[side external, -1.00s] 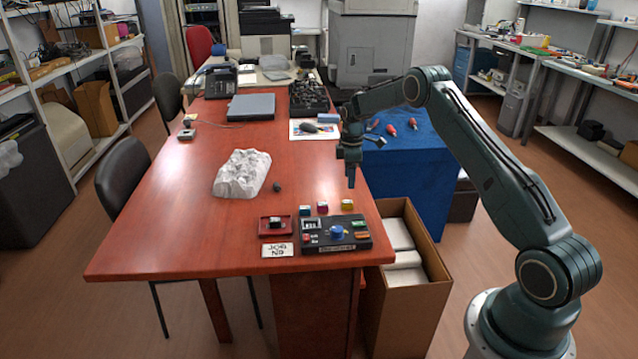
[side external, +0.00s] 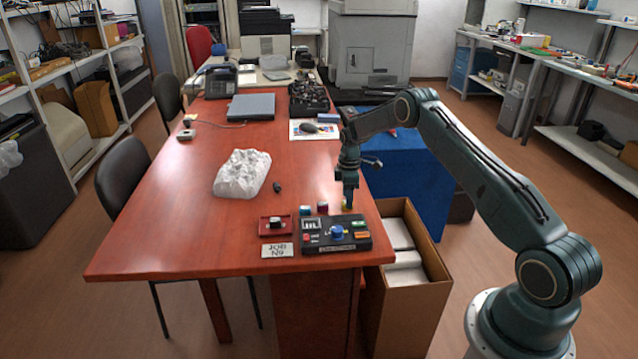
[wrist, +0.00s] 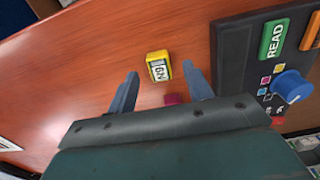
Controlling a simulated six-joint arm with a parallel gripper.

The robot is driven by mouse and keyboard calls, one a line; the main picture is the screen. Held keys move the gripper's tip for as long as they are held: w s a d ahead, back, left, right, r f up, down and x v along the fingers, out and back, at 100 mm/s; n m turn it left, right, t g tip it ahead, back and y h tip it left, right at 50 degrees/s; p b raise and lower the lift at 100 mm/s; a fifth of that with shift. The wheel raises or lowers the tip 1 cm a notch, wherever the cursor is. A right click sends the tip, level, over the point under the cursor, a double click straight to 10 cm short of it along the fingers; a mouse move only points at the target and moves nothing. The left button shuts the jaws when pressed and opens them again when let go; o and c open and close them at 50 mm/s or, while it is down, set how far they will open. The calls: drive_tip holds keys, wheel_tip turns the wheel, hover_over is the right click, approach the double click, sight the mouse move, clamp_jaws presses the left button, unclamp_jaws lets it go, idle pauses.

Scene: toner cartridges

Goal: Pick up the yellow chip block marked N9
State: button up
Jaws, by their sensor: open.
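The yellow chip block (wrist: 159,66) lies on the red-brown table in the wrist view, its white label with dark marks that look like N9. My gripper (wrist: 160,80) is open, with one finger on either side below the block in that view. The block is just beyond the fingertips, roughly centred between them. In the side view my gripper (side external: 349,206) points down over the yellow block (side external: 346,205), which is mostly hidden behind it. I cannot tell how high the fingertips are above the table.
The black reader box (side external: 336,246) with a blue knob stands close in front. Other chip blocks, one red (side external: 322,207) and one blue-topped (side external: 305,210), sit left of the gripper. A red tray (side external: 264,226) and a JOB N9 card (side external: 278,251) lie further left.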

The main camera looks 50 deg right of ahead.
drive_tip(key=shift+f, duration=0.8)
drive_tip(key=c, duration=1.1)
drive_tip(key=shift+o, duration=0.2)
drive_tip(key=shift+r, duration=0.2)
wheel_tip(320, 180, up, 20)
drive_tip(key=shift+f, duration=0.15)
